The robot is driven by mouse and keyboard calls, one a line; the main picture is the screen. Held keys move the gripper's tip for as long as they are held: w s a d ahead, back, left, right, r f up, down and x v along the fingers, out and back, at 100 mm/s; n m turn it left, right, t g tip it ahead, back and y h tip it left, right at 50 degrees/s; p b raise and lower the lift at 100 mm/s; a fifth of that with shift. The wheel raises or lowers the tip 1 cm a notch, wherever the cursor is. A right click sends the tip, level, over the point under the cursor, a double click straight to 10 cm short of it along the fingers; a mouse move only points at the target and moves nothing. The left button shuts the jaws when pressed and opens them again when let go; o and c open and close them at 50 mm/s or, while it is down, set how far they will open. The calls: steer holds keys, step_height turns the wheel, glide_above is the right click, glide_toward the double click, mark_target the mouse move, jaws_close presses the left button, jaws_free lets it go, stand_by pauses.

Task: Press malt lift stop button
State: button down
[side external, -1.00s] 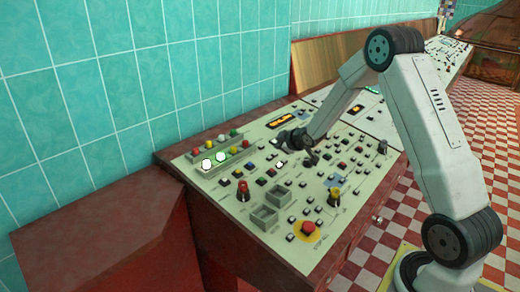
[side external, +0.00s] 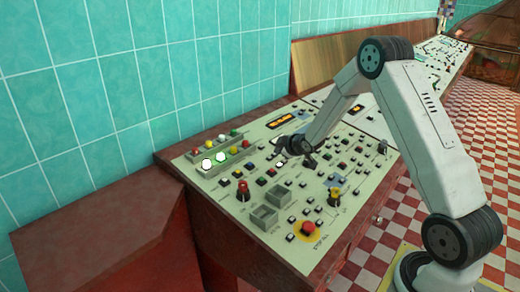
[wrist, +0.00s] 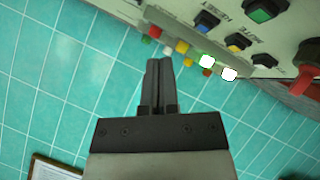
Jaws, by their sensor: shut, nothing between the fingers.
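The control panel (side external: 215,183) carries many small buttons, and I cannot tell which one is the malt lift stop button, as most labels are too small or cut off. My gripper (side external: 296,158) is shut and empty, over the middle of the panel near a row of square buttons. In the wrist view my gripper (wrist: 160,64) shows its fingers together, with the panel's edge beyond them. That view also shows a green square button (wrist: 264,11), a blue button (wrist: 206,20) and a yellow button (wrist: 238,41). Whether the fingertips touch anything is unclear.
A red knob (side external: 243,188) and a yellow knob (side external: 334,195) stand up from the panel. A red mushroom button (side external: 308,228) on a yellow disc is at the near end.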

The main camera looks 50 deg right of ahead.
steer(key=shift+w+f, duration=0.2)
steer(key=shift+f, duration=0.85)
steer(key=shift+w+f, duration=0.25)
steer(key=shift+f, duration=0.85)
steer(key=shift+w+f, duration=0.2)
steer(key=shift+f, duration=0.85)
steer(key=shift+w+f, duration=0.15)
steer(key=shift+f, duration=0.65)
stand_by(0.5)
steer(key=shift+r, duration=0.2)
steer(key=shift+s+r, duration=0.2)
steer(key=shift+r, duration=0.4)
steer(key=shift+r, duration=0.1)
stand_by(0.3)
steer(key=shift+s+r, duration=0.25)
steer(key=shift+r, duration=0.95)
steer(key=shift+s+r, duration=0.25)
steer(key=shift+r, duration=0.9)
steer(key=c, duration=1.3)
jaws_free()
